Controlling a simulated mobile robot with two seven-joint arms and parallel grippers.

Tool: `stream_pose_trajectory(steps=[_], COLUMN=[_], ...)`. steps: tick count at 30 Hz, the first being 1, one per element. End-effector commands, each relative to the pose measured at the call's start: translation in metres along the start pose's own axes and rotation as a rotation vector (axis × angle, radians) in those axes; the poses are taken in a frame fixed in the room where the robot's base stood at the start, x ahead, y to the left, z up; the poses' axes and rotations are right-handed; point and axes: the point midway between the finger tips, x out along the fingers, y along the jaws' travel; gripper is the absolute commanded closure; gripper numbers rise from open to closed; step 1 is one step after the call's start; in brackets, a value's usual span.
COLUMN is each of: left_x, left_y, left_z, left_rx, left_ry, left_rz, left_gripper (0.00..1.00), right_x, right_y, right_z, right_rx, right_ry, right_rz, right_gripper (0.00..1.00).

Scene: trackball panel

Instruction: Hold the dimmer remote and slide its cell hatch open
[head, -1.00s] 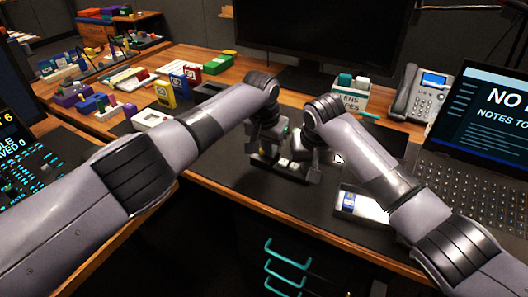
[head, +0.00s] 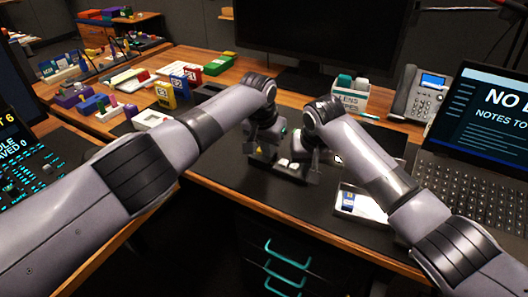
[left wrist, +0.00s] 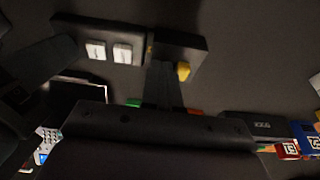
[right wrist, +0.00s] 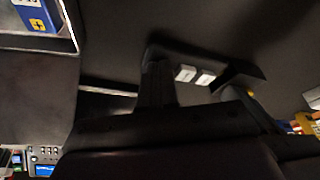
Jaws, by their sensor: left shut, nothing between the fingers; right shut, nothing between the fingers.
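The dimmer remote (head: 286,172), a dark bar with two pale square pieces, lies on the dark desk mat between my grippers. In the left wrist view the remote (left wrist: 72,37) shows both pale pieces, a dark block at its right end and a yellow piece (left wrist: 183,71) beside that block. My left gripper (head: 258,152) is shut and empty, its fingertips (left wrist: 165,72) close against that end. My right gripper (head: 313,168) is shut and empty at the remote's other end, also in the right wrist view (right wrist: 156,65). I cannot tell whether the fingertips touch it or which part is the hatch.
A white tray (head: 340,208) with a blue-and-white item stands right of the remote. A laptop (head: 470,160) and phone (head: 420,95) are at the right, a lens-wipes box (head: 350,101) behind. Several coloured boxes fill the left back. The mat's front is clear.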

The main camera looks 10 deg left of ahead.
Motion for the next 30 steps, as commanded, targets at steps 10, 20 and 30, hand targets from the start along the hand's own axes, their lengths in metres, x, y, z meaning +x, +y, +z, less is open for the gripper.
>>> stream_pose_trajectory(steps=[10, 20, 30], left_x=[0.013, 0.013, 0.013], left_y=[-0.013, -0.018, -0.021], left_z=[0.009, 0.009, 0.009], left_rx=[-0.011, -0.008, -0.01], left_ry=[-0.018, -0.019, -0.02], left_rz=[0.001, 0.001, 0.001], left_gripper=[1.0, 1.0, 1.0], right_x=[0.003, 0.002, 0.002], right_y=[0.001, 0.001, 0.001], right_z=[0.001, 0.0, 0.0], right_rx=[0.001, 0.001, 0.001], right_ry=[-0.002, 0.001, 0.002], right_rz=[0.002, 0.002, 0.002], right_gripper=[1.0, 1.0, 1.0])
